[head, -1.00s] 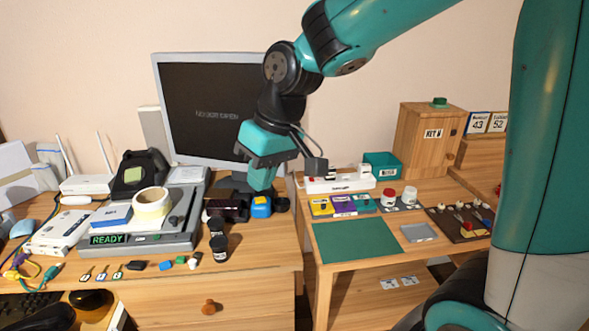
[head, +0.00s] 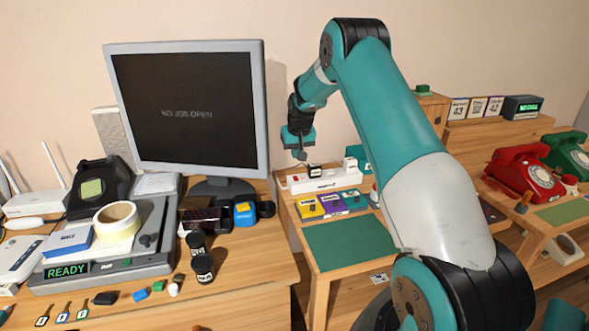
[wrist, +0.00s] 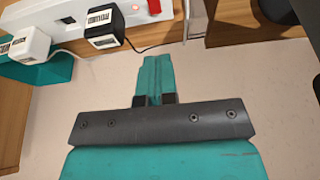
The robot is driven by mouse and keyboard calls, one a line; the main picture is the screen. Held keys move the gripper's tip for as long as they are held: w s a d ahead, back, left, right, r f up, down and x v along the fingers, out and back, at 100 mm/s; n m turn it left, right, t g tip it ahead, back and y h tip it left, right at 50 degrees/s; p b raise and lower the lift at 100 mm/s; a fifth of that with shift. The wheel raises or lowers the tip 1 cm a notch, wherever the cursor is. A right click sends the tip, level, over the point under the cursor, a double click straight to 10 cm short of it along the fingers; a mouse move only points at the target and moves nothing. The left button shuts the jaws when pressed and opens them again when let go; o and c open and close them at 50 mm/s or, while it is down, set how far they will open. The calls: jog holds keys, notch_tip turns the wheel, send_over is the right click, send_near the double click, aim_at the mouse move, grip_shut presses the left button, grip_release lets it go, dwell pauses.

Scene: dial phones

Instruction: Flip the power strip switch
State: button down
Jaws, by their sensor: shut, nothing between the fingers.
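The white power strip (head: 328,181) lies on the right-hand table near its back edge, with a black plug and a white plug in it. In the wrist view the strip (wrist: 108,22) crosses the top left, and its red switch (wrist: 154,6) is at the top edge, partly cut off, beside a small red light. My gripper (head: 303,155) is above the strip, toward its left end in the head view. In the wrist view my gripper's fingers (wrist: 153,62) are together with nothing between them, and apart from the strip in the picture.
A black plug (wrist: 102,27) and a white plug (wrist: 30,45) with cables stand up from the strip. A teal bin (wrist: 50,72) is beside them. The monitor (head: 190,105) stands to the left. A green mat (head: 350,243) lies in front, clear.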

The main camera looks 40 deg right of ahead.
aim_at(293, 177)
jog(key=x, duration=0.5)
jog(key=p+x, duration=0.1)
jog(key=x, duration=0.2)
jog(key=shift+s+a+f, duration=0.1)
jog(key=shift+s+a, duration=0.1)
jog(key=shift+s, duration=0.2)
